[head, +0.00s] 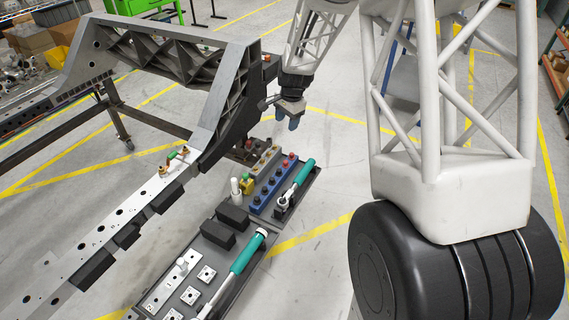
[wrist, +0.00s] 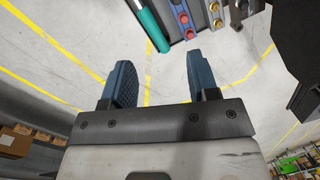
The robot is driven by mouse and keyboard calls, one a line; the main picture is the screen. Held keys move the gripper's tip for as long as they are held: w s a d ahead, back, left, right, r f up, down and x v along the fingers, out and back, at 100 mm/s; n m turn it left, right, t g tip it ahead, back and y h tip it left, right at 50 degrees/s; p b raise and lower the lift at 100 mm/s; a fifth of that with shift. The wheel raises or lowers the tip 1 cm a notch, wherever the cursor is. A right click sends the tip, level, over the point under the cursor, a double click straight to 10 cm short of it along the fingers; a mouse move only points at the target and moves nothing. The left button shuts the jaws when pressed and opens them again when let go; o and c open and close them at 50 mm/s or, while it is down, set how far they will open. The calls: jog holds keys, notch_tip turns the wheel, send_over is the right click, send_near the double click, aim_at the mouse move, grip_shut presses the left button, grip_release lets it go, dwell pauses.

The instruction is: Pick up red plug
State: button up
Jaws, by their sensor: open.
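A blue rack (head: 268,186) with a row of plugs stands in the tool tray on the floor, and a red plug (head: 291,156) shows at its far end. In the wrist view the blue rack (wrist: 178,8) is at the top edge with red plugs (wrist: 184,19) in it. My gripper (head: 287,121) hangs in the air beyond the tray's far end, above the floor. In the wrist view my gripper (wrist: 160,62) has its two blue fingers wide apart with nothing between them.
Teal-handled wrenches (head: 303,172) and black blocks (head: 233,216) lie in the tray (head: 256,262). The grey chassis frame (head: 205,125) rises left of my gripper, with small plugs (head: 173,155) on its rail.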

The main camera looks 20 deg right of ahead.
jog(key=w+d+f+m, duration=0.25)
jog(key=w+f, duration=0.45)
jog(key=f, duration=0.4)
jog(key=m, duration=0.3)
send_over(286, 161)
jog(key=d, duration=0.1)
notch_tip(286, 161, down, 12)
jog(key=shift+s+d+g+y, duration=0.1)
jog(key=shift+d+g+y, duration=0.05)
jog(key=shift+g+y, duration=0.2)
jog(key=shift+a+f, duration=0.2)
jog(key=shift+f, duration=1.05)
jog(key=shift+f, duration=0.1)
jog(key=shift+a+f, duration=0.25)
jog(key=shift+f, duration=1)
jog(key=shift+a+f, duration=0.25)
jog(key=shift+f, duration=0.95)
grip_shut()
